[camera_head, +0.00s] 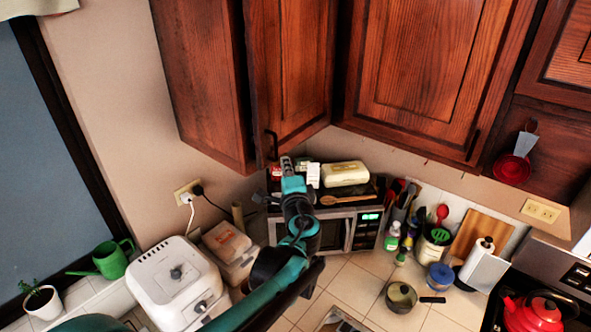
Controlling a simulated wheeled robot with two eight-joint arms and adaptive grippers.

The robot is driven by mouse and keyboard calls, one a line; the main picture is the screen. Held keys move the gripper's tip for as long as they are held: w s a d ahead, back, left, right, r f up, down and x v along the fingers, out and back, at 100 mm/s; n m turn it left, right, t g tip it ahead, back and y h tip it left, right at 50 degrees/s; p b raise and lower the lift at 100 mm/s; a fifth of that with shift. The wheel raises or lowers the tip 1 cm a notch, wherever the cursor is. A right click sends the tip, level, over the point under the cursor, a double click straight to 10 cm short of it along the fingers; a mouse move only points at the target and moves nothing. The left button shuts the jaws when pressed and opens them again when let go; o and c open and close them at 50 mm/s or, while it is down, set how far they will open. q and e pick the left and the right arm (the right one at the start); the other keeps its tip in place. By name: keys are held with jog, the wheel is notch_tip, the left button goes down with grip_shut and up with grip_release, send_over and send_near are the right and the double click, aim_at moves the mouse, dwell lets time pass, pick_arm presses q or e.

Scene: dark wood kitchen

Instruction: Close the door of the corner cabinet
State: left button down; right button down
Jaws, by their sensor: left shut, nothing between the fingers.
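The corner cabinet door (293,65) is dark reddish wood with a raised panel and hangs at the upper middle. Its left edge stands out from the cabinet's side (200,80), so it looks slightly ajar; the size of the gap is hard to tell. A dark handle (271,145) is near the door's lower left corner. My left gripper (287,164) is shut and empty, just below and right of the handle by the door's lower edge. I cannot tell whether it touches the door. My right gripper is not in view.
A microwave (335,232) with items on top, including a cream box (345,173), stands below the door. A neighbouring cabinet door (430,60) is to the right. A white appliance (177,283) and utensil holders crowd the tiled counter.

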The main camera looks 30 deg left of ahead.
pick_arm(q)
jog(key=shift+a, duration=0.3)
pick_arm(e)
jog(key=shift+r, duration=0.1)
pick_arm(q)
jog(key=a, duration=0.3)
jog(key=shift+a+b, duration=0.3)
jog(key=shift+b, duration=0.05)
jog(key=shift+d+r, duration=0.1)
jog(key=shift+d, duration=0.15)
jog(key=shift+a, duration=0.15)
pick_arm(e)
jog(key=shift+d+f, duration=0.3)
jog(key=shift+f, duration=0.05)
